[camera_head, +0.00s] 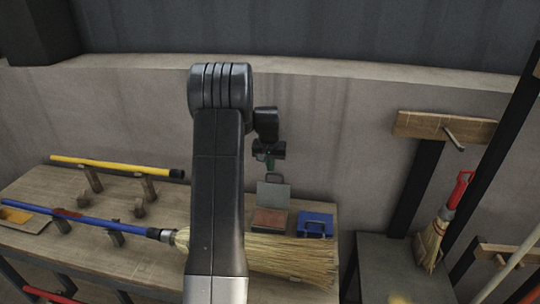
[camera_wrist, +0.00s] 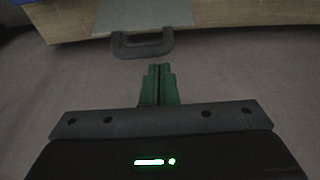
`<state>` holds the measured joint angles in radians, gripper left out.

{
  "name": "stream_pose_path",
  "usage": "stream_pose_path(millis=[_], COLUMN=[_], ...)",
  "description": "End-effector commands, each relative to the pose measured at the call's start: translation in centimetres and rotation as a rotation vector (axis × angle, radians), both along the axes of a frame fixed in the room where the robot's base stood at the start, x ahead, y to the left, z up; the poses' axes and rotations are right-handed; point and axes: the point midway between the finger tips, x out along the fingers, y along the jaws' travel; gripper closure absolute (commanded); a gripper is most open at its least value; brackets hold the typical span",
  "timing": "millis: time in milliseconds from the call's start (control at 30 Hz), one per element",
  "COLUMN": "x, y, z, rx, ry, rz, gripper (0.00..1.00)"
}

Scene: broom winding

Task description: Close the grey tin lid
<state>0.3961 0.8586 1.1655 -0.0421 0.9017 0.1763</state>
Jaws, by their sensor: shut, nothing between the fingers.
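The grey tin lid (camera_head: 273,195) stands raised, roughly upright, at the back of the open tin (camera_head: 268,221), which shows a reddish-brown inside. A dark handle sits on the lid's top edge. In the wrist view the lid (camera_wrist: 143,15) is a grey-green panel at the top, with its dark handle (camera_wrist: 142,47) below it. My gripper (camera_head: 270,165) is above and behind the lid in the head view. In the wrist view my gripper's green fingers (camera_wrist: 159,70) are together and empty, just short of the handle in the picture; contact is not visible.
A blue tin (camera_head: 315,225) stands right of the grey tin. A straw broom (camera_head: 295,258) with a blue handle lies along the bench (camera_head: 110,235). A yellow pole (camera_head: 115,165) rests on wooden supports. The wall is close behind the bench.

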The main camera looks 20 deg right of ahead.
Motion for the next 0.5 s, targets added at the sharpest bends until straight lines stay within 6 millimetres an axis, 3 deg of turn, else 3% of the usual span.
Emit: stream_pose_path(millis=[200, 500], x=[0.21, 0.21], y=[-0.16, -0.16], z=[-1.22, -1.28], rx=[0.000, 0.000], ry=[0.000, 0.000], rz=[0.000, 0.000], gripper=[1.00, 1.00])
